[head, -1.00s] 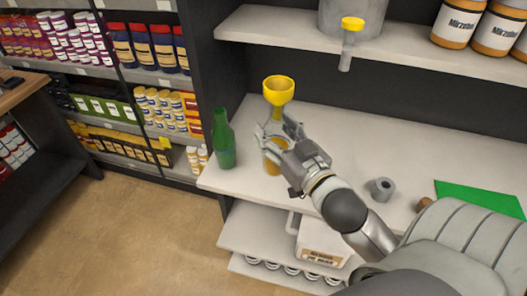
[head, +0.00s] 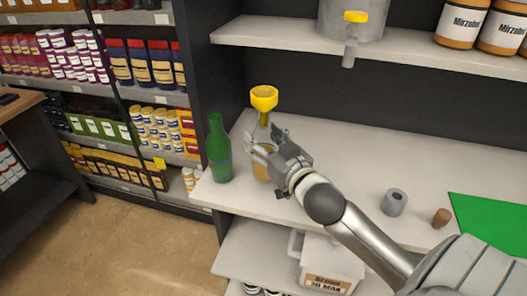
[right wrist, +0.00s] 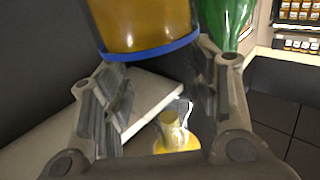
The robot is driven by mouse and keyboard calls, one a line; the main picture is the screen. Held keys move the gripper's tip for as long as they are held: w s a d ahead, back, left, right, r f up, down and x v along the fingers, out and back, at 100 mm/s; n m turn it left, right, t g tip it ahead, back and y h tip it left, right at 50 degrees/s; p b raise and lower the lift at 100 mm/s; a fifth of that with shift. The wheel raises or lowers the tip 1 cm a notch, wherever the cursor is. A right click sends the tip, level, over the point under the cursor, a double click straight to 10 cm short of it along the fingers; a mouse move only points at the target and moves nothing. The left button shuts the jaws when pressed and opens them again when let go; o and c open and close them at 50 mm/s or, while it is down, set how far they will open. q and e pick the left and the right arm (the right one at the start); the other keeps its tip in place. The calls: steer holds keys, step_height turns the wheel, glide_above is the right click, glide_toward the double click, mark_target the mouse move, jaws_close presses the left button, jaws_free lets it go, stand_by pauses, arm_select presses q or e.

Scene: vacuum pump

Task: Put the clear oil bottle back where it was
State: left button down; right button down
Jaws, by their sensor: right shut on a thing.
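The clear oil bottle (head: 261,168) holds amber oil and has a yellow funnel (head: 264,98) on top. It is upright over the left end of the counter. My right gripper (head: 268,148) is shut on it from the right. In the right wrist view the bottle's amber lower part (right wrist: 145,28), with a blue band, shows beyond the fingers. I cannot tell whether its base touches the counter. My left gripper is not in view.
A green bottle (head: 219,152) stands close on the left, near the counter edge. A grey ring (head: 394,202), a cork (head: 441,218) and a green sheet (head: 490,228) lie right. Free counter (head: 345,155) lies behind my arm.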

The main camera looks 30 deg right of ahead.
steer(key=f, duration=0.3)
steer(key=shift+w+f, duration=0.2)
steer(key=shift+f, duration=0.05)
steer(key=shift+f, duration=0.15)
steer(key=c, duration=0.5)
jaws_free()
